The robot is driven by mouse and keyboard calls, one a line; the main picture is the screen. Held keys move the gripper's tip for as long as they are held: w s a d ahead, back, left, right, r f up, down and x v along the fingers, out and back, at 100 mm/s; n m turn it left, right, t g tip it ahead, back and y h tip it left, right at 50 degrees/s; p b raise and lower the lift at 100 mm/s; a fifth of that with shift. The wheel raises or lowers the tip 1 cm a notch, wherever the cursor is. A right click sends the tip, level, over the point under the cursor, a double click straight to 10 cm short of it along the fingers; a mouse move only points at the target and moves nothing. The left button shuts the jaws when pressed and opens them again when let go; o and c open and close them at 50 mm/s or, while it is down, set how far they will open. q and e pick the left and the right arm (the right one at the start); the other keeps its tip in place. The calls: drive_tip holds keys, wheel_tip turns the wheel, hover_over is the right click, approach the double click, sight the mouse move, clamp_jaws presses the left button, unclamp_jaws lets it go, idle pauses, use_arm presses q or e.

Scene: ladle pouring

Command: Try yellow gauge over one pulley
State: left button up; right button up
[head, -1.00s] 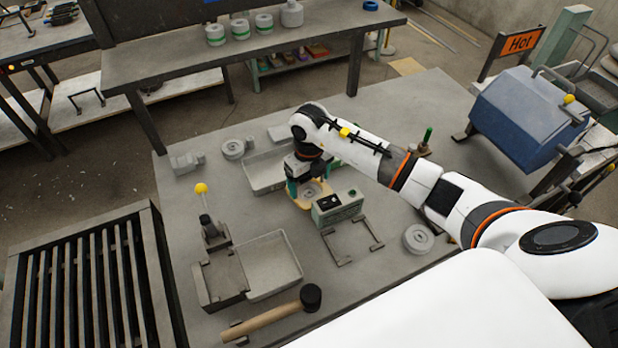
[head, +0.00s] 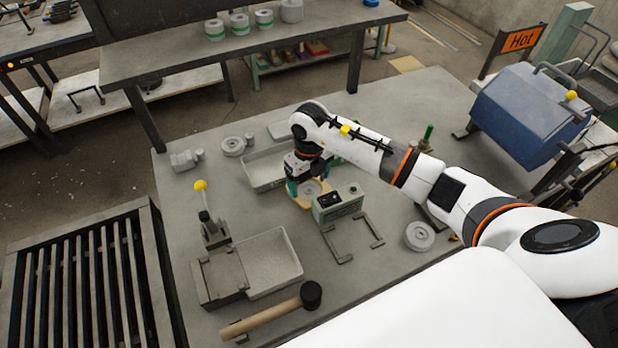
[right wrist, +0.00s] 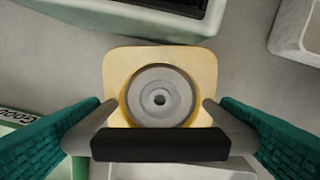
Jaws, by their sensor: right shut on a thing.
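The yellow gauge (right wrist: 190,58) is a flat plate with a round opening and a black grip bar (right wrist: 160,145). It also shows in the head view (head: 303,204), partly hidden by my gripper. My right gripper (right wrist: 158,125) is shut on the gauge, with one teal finger on each side. A grey pulley (right wrist: 160,85) shows inside the opening, with the yellow rim around it; I cannot tell how far the gauge sits down over it. Two other grey pulleys lie on the table, one at the back left (head: 233,147) and one at the right (head: 419,236). My left gripper is out of view.
A green box (head: 338,203) with a metal bracket stands right beside the gauge. Grey trays lie behind (head: 262,183) and at front left (head: 275,285). A lever tool (head: 220,275), a mallet (head: 275,317) and a blue "Hot" container (head: 525,115) surround the work area.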

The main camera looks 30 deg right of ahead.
drive_tip(key=o, duration=1)
drive_tip(key=shift+o, duration=0.2)
drive_tip(key=shift+r, duration=0.55)
wheel_tip(320, 180, up, 11)
drive_tip(key=b, duration=0.3)
